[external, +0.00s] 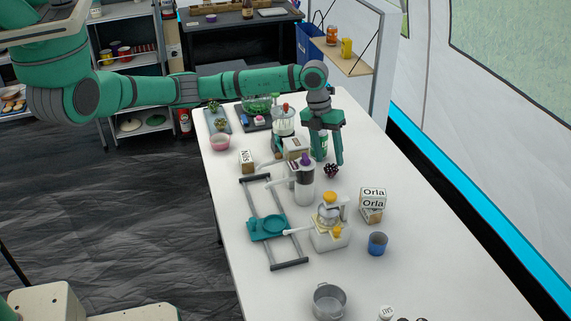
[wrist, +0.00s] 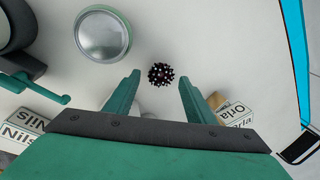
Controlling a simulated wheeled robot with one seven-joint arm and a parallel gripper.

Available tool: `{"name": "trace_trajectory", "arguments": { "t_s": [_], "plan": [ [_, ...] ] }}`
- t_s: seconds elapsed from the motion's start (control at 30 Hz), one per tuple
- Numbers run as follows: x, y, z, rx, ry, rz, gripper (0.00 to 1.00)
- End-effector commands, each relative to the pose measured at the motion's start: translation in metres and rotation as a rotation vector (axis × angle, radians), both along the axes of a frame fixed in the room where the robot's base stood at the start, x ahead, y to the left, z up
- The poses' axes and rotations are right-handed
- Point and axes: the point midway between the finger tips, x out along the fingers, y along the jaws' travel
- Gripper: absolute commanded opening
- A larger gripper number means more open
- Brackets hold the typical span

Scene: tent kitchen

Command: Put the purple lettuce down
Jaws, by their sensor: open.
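The purple lettuce is a small dark, spiky-looking clump (external: 331,170) on the white table (external: 405,270), near the table's right side. In the wrist view the lettuce (wrist: 160,74) lies just beyond and between my fingertips, apart from both. My gripper (external: 329,160) points down over the table with its fingers apart; in the wrist view my gripper (wrist: 158,80) is open and holds nothing. The table surface shows around the lettuce.
A round-topped green can (wrist: 103,35) stands close to the left finger. Orla boxes (external: 373,198) lie to the right, nearer the camera. A blue cup (external: 377,243) and metal pot (external: 329,301) are nearer.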

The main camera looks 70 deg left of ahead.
Motion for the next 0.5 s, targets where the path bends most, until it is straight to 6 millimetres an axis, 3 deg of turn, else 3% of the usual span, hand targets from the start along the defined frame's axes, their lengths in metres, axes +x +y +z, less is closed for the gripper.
{"name": "trace_trajectory", "arguments": {
  "t_s": [0.2,0.5],
  "plan": [
    [-0.006,0.009,0.044,0.000,-0.004,-0.001,0.50],
    [-0.011,0.016,0.077,0.000,-0.002,-0.001,0.50]
  ]
}}
